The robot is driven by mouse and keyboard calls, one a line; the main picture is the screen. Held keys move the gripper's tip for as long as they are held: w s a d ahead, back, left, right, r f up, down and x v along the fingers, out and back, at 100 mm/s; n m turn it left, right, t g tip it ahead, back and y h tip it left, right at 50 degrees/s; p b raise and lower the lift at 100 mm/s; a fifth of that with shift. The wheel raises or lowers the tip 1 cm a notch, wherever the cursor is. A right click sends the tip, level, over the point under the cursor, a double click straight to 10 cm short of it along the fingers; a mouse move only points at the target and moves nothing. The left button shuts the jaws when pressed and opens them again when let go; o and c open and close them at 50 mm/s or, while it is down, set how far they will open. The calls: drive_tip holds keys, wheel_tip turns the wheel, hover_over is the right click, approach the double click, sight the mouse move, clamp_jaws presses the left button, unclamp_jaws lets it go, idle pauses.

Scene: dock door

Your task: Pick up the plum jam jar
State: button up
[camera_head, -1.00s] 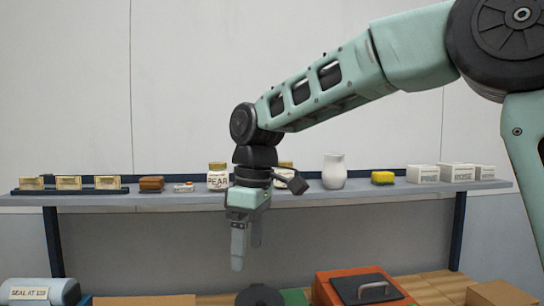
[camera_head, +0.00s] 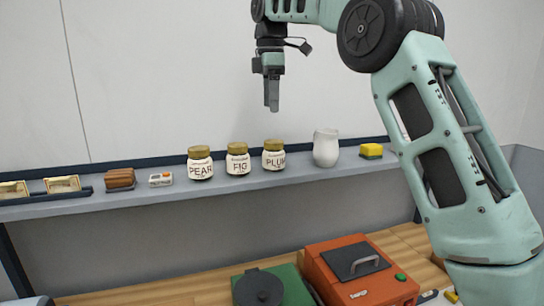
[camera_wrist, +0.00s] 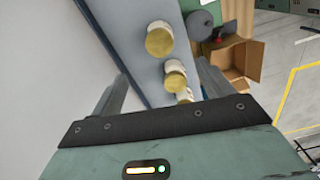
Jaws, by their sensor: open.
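The plum jam jar (camera_head: 274,160), white with a gold lid and a PLUM label, stands upright on the shelf (camera_head: 110,205), rightmost of three jars. The fig jar (camera_head: 238,165) and pear jar (camera_head: 200,168) stand to its left. My gripper (camera_head: 271,108) is open and empty, pointing down, and appears above the plum jar in the head view, apart from it. In the wrist view, gold-lidded jars (camera_wrist: 160,40) show in a row between and beyond the open fingers (camera_wrist: 162,70); their labels cannot be read there.
A white vase (camera_head: 326,148) stands right of the plum jar, then a yellow sponge (camera_head: 371,151). A brown block (camera_head: 120,179) and a small white box (camera_head: 160,180) are left of the jars. An orange machine (camera_head: 350,285) sits on the lower bench.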

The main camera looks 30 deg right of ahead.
sight(273, 141)
wheel_tip(273, 141, down, 8)
drive_tip(key=shift+f+p, duration=0.15)
drive_tip(key=shift+p, duration=0.4)
drive_tip(key=shift+s+d+f+p, duration=0.1)
drive_tip(key=shift+f+p, duration=0.6)
drive_tip(key=shift+f, duration=0.65)
drive_tip(key=shift+s+d+f+p, duration=0.1)
drive_tip(key=shift+f+p, duration=0.55)
drive_tip(key=shift+f, duration=0.65)
drive_tip(key=shift+w, duration=0.1)
drive_tip(key=c, duration=1.3)
